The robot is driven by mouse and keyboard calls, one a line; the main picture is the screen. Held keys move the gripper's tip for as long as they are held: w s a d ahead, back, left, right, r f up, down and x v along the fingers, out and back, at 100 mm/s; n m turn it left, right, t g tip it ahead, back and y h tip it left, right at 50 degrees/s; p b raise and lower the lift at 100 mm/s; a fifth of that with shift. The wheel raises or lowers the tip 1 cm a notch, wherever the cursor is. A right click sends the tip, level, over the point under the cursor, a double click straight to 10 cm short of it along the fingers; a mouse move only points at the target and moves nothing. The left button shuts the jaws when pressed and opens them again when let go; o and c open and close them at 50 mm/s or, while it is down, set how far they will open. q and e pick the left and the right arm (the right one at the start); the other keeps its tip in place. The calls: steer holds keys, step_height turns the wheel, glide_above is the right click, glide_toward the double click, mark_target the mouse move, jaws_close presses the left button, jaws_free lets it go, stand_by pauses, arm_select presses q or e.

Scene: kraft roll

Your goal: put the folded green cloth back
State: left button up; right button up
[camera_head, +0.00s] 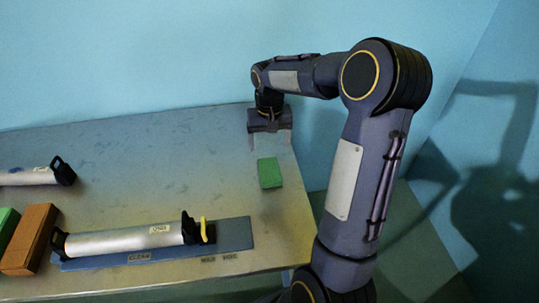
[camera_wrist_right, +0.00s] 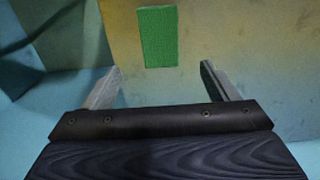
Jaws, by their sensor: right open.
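The folded green cloth (camera_head: 269,173) lies on the table near its right edge. In the right wrist view the cloth (camera_wrist_right: 158,37) is a small green rectangle beyond the fingertips. My right gripper (camera_head: 270,142) is above the table, behind the cloth in the head view, and apart from it. Its two fingers (camera_wrist_right: 165,80) are spread with nothing between them. My left gripper is not in view.
On the table (camera_head: 150,150), a silver roll with black end holders (camera_head: 130,241) rests on a blue mat (camera_head: 236,234) with labels. An orange-brown block (camera_head: 28,240), a green block (camera_head: 7,226) and another silver roll (camera_head: 28,177) are at the left. The table's middle is clear.

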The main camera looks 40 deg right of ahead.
steer(key=s+a+r+n+t+y, duration=0.2)
steer(key=s+a+r, duration=0.1)
steer(key=s+a, duration=0.5)
steer(key=s+a+r+n+t+y, duration=0.1)
steer(key=s+a+r+n+t, duration=0.1)
steer(key=s+a, duration=0.7)
steer(key=s+r+t, duration=0.1)
steer(key=s, duration=0.3)
steer(key=shift+s+a+r+t+y, duration=0.15)
steer(key=shift+s+r+t+y, duration=0.15)
steer(key=shift+y, duration=0.1)
